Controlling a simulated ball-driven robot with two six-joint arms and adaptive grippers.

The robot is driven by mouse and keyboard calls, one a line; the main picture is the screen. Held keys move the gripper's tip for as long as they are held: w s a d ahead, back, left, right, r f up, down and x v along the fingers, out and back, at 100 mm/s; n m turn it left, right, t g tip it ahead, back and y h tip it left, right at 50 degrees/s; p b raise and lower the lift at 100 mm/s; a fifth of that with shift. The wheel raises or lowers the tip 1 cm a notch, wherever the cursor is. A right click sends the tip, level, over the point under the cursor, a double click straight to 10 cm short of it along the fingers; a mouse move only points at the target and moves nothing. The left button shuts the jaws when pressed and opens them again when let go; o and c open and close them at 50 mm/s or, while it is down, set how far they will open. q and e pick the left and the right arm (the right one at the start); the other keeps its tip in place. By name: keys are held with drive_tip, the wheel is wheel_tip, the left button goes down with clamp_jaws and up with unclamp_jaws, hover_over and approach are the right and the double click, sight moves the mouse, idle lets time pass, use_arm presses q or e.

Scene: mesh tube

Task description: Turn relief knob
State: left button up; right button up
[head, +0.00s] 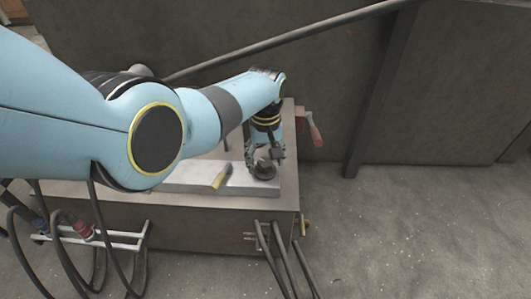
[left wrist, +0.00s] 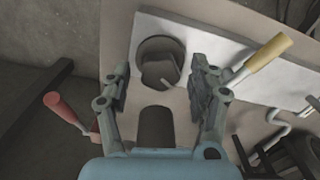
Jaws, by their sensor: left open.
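A round dark knob-like part (head: 263,171) sits at the right end of a pale plate on top of a brown cabinet. It also shows in the left wrist view as a dark ring (left wrist: 146,48) with a hollow or recessed middle. I cannot tell for sure that it is the relief knob. My left gripper (head: 264,157) points down over this part. In the left wrist view my left gripper (left wrist: 161,70) is open, one finger on each side of the ring. I cannot tell whether the fingers touch it. My right gripper is not in view.
A yellow-handled lever (left wrist: 268,53) lies close beside the right finger. A red handle (head: 315,132) sticks out at the cabinet's right side. The pale plate (head: 195,178) lies on the cabinet (head: 190,222). Dark hoses (head: 283,262) hang in front. A wall stands behind; floor at right is clear.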

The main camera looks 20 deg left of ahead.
sight(265, 161)
use_arm(q)
wheel_tip(265, 161, up, 12)
idle(0.5)
drive_tip(key=s+a+f+g+p, duration=0.2)
drive_tip(key=s+f, duration=0.5)
drive_tip(key=s, duration=0.3)
drive_tip(key=s+a+f+g+p, duration=0.1)
drive_tip(key=s+a+f, duration=0.2)
drive_tip(key=s+f, duration=0.55)
drive_tip(key=s+a+f+g+p, duration=0.2)
drive_tip(key=s+f, duration=0.3)
drive_tip(key=s, duration=0.8)
drive_tip(key=s+a+f+m+t+y+p, duration=0.15)
drive_tip(key=s+a+f, duration=0.25)
drive_tip(key=s, duration=1)
drive_tip(key=s+a+f+m+t+h+p, duration=0.1)
drive_tip(key=s+a+f+m+p, duration=0.2)
drive_tip(key=s, duration=1.2)
drive_tip(key=w+t, duration=0.1)
drive_tip(key=w+f+m+t+b, duration=0.1)
drive_tip(key=w, duration=0.1)
drive_tip(key=w+f+t, duration=0.1)
drive_tip(key=shift+w+a+m+y, duration=0.1)
drive_tip(key=shift+w+m+y, duration=0.15)
drive_tip(key=shift+m, duration=0.1)
